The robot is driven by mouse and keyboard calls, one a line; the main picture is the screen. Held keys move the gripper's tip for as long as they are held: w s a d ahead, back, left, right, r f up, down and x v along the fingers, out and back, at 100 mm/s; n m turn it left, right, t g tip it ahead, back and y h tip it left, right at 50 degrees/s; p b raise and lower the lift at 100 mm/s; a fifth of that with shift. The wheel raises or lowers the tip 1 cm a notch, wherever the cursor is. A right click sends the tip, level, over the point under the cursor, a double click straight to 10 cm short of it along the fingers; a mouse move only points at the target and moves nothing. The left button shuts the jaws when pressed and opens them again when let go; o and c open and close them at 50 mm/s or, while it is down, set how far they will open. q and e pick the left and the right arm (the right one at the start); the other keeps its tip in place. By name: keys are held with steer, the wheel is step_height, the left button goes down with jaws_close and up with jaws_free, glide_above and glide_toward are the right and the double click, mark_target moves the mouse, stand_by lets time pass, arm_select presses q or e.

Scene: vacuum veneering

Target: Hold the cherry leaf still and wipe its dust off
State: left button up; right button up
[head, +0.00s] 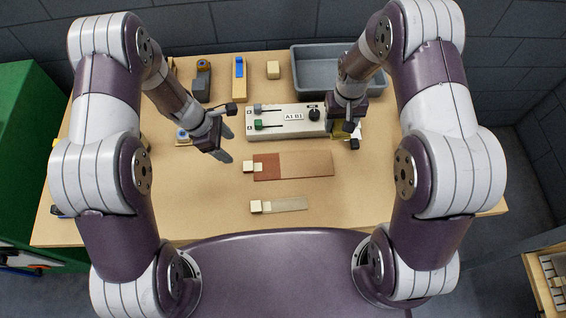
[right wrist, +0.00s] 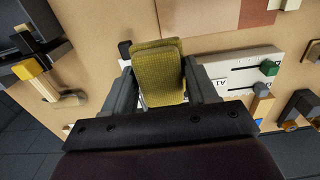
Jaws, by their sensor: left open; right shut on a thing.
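The cherry leaf (head: 266,161) is a flat reddish-brown strip on the table, darker at its left end and paler brown to the right. I cannot tell whether the paler part is dust or another piece. A cream block (head: 249,167) sits at its left end. My left gripper (head: 226,145) is open and empty, up and left of the leaf and apart from it. My right gripper (head: 348,128) is shut on a yellow-green cloth pad (right wrist: 160,75), beside the control box and apart from the leaf. The leaf also shows at the top of the right wrist view (right wrist: 257,12).
A white control box (head: 285,127) with levers and a knob stands behind the leaf. A pale strip with a cream block (head: 285,205) lies in front. A grey bin (head: 315,80) is at the back right. The table (head: 400,215) is clear at the front right.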

mark_target(250, 166)
steer(key=shift+s+f+b, duration=0.2)
steer(key=shift+b, duration=0.1)
arm_select(q)
steer(key=shift+n, duration=0.3)
steer(key=b+x, duration=0.6)
steer(key=x, duration=0.1)
steer(key=b+x, duration=0.2)
steer(key=x, duration=0.1)
steer(key=shift+s+d+f+b, duration=0.25)
steer(key=shift+f+b, duration=0.05)
steer(key=shift+b, duration=0.1)
arm_select(e)
step_height(250, 166, down, 9)
steer(key=shift+r, duration=0.1)
arm_select(q)
steer(key=shift+d+f+b, duration=0.25)
steer(key=shift+f+b, duration=0.1)
steer(key=shift+f, duration=0.1)
arm_select(e)
steer(key=shift+f, duration=0.4)
arm_select(q)
steer(key=c, duration=1.2)
